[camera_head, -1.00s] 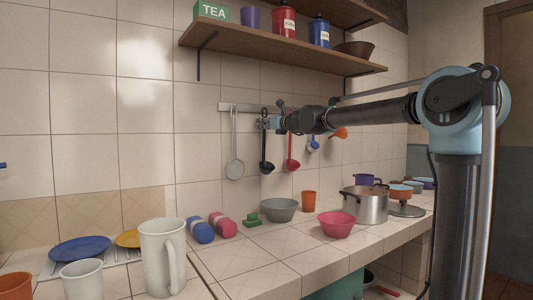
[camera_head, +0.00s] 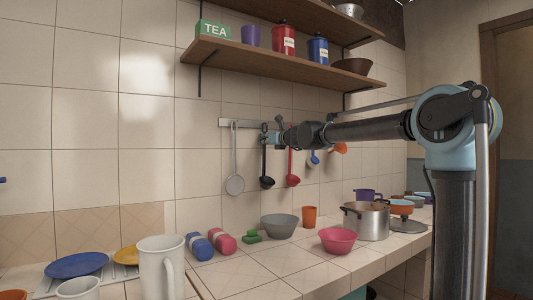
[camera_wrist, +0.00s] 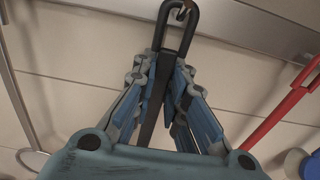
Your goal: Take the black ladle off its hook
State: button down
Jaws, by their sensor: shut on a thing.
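The black ladle (camera_head: 267,182) hangs upright against the tiled wall, below the grey hook rail (camera_head: 238,123). My gripper (camera_head: 270,140) is at the upper part of its handle. In the wrist view my gripper (camera_wrist: 160,100) has its fingers closed on the two sides of the black handle (camera_wrist: 150,118). The handle's end loop (camera_wrist: 178,28) sticks out beyond the fingers, and a small metal hook (camera_wrist: 183,12) shows inside the loop.
A grey ladle (camera_head: 235,184) hangs close on the left and a red ladle (camera_head: 292,180) close on the right. A wooden shelf (camera_head: 275,62) with canisters is above. Bowls and a steel pot (camera_head: 367,220) stand on the counter below.

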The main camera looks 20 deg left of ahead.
jog(key=r+v, duration=0.1)
jog(key=v, duration=1.7)
jog(key=shift+r, duration=0.15)
jog(key=shift+s, duration=0.1)
